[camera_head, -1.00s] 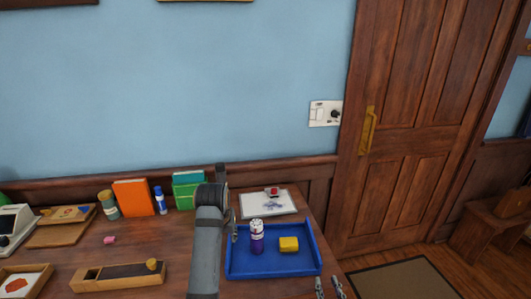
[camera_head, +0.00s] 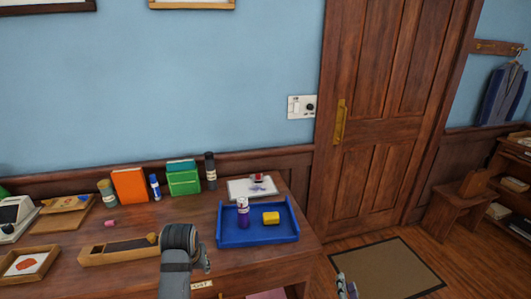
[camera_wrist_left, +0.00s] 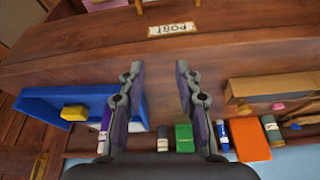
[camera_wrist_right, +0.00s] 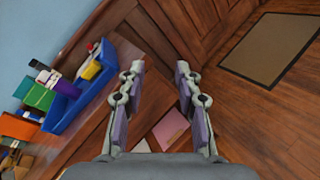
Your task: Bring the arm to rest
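My left arm comes up from the bottom of the head view, and its gripper (camera_head: 203,262) is over the front of the desk, left of the blue tray. In the left wrist view my left gripper (camera_wrist_left: 156,70) has its fingers apart with nothing between them, above the desk top. My right gripper (camera_head: 346,286) shows only at its fingertips at the bottom of the head view, off the desk's right end. In the right wrist view my right gripper (camera_wrist_right: 159,70) is open and empty, over the desk's side and the floor.
A blue tray (camera_head: 232,238) on the desk (camera_head: 115,235) holds a purple-and-white bottle (camera_head: 243,212) and a yellow block (camera_head: 271,218). An orange book (camera_head: 129,186) and green box (camera_head: 184,182) stand behind. The floor mat (camera_head: 385,270) by the door (camera_head: 390,110) is clear.

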